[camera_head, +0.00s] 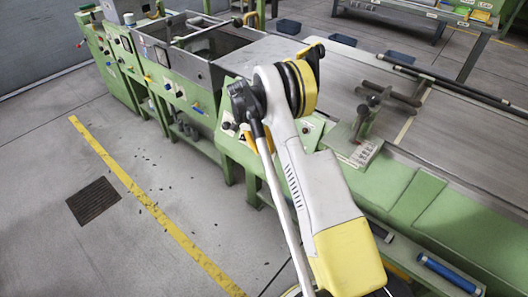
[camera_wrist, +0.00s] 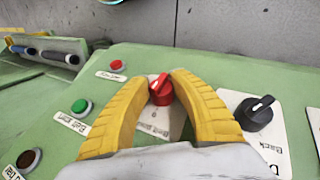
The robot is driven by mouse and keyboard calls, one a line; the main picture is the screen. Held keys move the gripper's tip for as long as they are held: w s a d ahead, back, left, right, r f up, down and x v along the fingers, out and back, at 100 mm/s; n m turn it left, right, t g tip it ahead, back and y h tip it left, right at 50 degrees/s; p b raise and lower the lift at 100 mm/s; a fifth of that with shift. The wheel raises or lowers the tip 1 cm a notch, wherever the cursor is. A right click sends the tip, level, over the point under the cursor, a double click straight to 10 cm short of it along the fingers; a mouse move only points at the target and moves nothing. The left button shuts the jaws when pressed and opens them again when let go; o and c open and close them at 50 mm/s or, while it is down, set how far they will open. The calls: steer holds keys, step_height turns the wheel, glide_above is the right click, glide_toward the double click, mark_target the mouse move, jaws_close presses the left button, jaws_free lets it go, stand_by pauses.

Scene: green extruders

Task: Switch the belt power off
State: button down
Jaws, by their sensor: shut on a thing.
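The belt power switch is a red rotary knob (camera_wrist: 161,92) with a white mark, on a pale label plate on the green panel. Its label reads roughly "Belt power" and is partly covered by my fingers. My gripper (camera_wrist: 169,76) has its two yellow fingers on either side of the red knob and is shut on it. The white mark on the knob points roughly up in the wrist view.
A black knob (camera_wrist: 257,110) marked "Back" is right of the gripper. A green button (camera_wrist: 81,107), a red button (camera_wrist: 117,65) and a dark red button (camera_wrist: 28,159) are at left. In the head view, a four-armed handle (camera_head: 378,97) stands on the machine beside my arm.

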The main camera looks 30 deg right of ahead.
steer(key=shift+g+h, duration=0.3)
steer(key=shift+g, duration=0.2)
steer(key=shift+n, duration=0.3)
steer(key=c, duration=1.1)
jaws_free()
steer(key=v, duration=1.2)
steer(key=shift+w, duration=0.1)
